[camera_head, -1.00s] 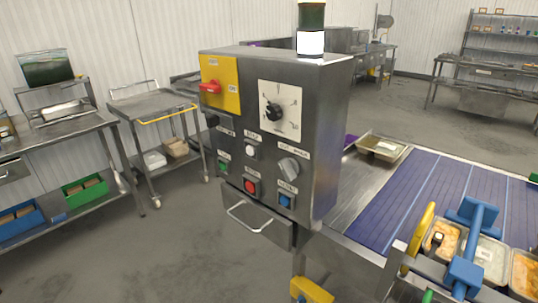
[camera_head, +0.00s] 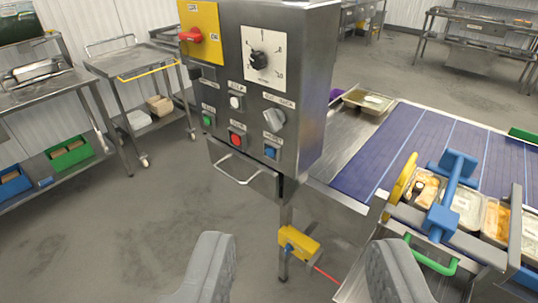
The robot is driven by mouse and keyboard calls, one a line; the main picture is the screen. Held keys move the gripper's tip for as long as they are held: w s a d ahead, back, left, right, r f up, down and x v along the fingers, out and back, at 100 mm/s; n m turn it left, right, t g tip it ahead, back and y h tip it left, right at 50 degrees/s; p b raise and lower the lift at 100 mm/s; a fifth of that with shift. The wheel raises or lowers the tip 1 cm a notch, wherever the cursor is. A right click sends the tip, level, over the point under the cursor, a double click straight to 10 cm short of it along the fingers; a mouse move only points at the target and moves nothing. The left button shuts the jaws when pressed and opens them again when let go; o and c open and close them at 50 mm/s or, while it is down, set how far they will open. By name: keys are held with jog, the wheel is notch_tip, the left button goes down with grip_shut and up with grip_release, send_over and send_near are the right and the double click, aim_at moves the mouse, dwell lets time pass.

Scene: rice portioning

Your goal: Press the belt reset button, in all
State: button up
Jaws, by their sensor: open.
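The grey metal control box (camera_head: 300,100) stands at the end of the belt, upper middle of the view. Its blue button (camera_head: 270,153) is at the lower right of the panel; its label is too small to read surely, but it may be the reset button. A red button (camera_head: 236,140), a green button (camera_head: 207,121) and a white button (camera_head: 235,102) are to its left. My gripper (camera_head: 302,243) shows at the bottom with its two grey fingers wide apart and nothing between them. It is below the panel in the picture and touches no button.
A black selector knob (camera_head: 258,60), a grey knob (camera_head: 273,119) and a red switch (camera_head: 191,36) are on the panel. A drawer-like handle (camera_head: 236,170) juts out below. The purple belt (camera_head: 430,150) and a blue clamp (camera_head: 450,190) are right.

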grip_shut()
dwell(1.4)
